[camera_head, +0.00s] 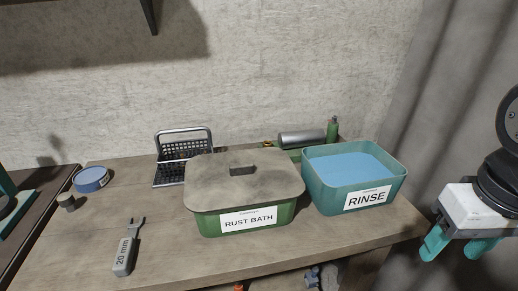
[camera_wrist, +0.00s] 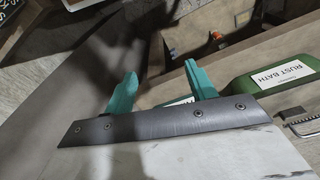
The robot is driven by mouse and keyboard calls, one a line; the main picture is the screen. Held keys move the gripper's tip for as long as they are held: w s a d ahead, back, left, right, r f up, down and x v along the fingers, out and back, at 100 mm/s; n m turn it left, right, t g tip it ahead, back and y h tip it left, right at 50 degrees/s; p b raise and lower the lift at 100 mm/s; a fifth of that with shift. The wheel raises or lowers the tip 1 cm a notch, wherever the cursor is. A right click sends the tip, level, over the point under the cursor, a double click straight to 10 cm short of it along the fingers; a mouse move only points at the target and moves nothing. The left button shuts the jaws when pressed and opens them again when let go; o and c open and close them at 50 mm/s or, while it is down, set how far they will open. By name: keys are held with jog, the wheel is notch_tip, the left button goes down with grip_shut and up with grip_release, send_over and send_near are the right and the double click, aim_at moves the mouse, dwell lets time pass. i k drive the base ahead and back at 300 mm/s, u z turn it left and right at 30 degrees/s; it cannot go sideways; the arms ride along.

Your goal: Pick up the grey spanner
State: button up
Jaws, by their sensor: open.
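The grey spanner (camera_head: 126,251), marked "20 mm", lies flat on the wooden bench (camera_head: 162,222) at the front left in the head view. Its open-jawed end points away from me. My gripper (camera_head: 452,246) is off the right end of the bench, far from the spanner. In the wrist view my gripper (camera_wrist: 160,88) shows two teal fingers spread apart with nothing between them. I cannot make out the spanner in the wrist view.
A lidded green "RUST BATH" tub (camera_head: 244,190) stands mid-bench. An open teal "RINSE" tub (camera_head: 320,197) with blue liquid stands right of it. Bench around the spanner is clear.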

aim_at(122, 265)
jog(key=u, duration=0.65)
jog(key=k, duration=0.1)
jog(key=u, duration=0.1)
jog(key=i, duration=0.5)
jog(key=u, duration=0.4)
